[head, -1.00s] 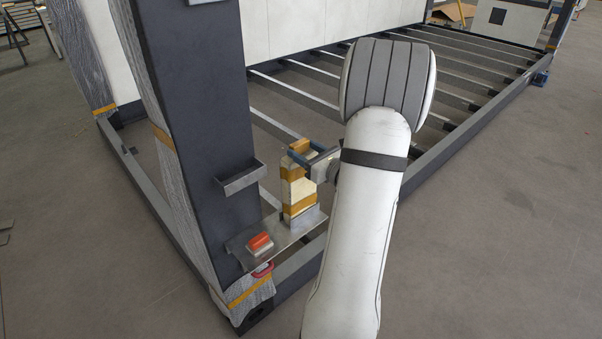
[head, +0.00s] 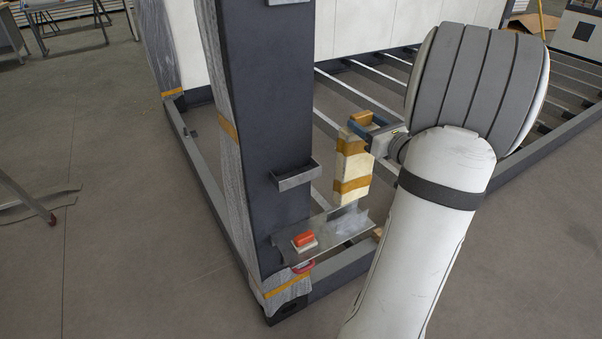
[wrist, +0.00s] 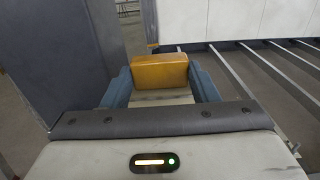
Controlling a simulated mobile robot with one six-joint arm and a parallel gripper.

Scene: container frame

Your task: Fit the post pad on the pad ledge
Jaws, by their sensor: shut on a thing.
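The post pad (head: 352,168) is a tall cream block with orange-yellow bands. My gripper (head: 362,125) has its blue fingers shut on the pad's upper end, and the pad hangs nearly upright. In the wrist view, the pad's orange top (wrist: 160,72) sits between the blue fingers. A small grey ledge with a raised lip (head: 296,178), which looks like the pad ledge, sticks out of the dark post, empty. The pad is to its right, apart from it. The pad's lower end appears just above a wider metal shelf (head: 345,228); the gap is hard to judge.
The dark post (head: 262,120) stands left of the pad. A red-topped block (head: 303,240) sits on the wider shelf's left part. Plastic wrap (head: 285,285) with orange tape covers the post's foot. Frame rails (head: 400,68) run behind. Open floor lies at left.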

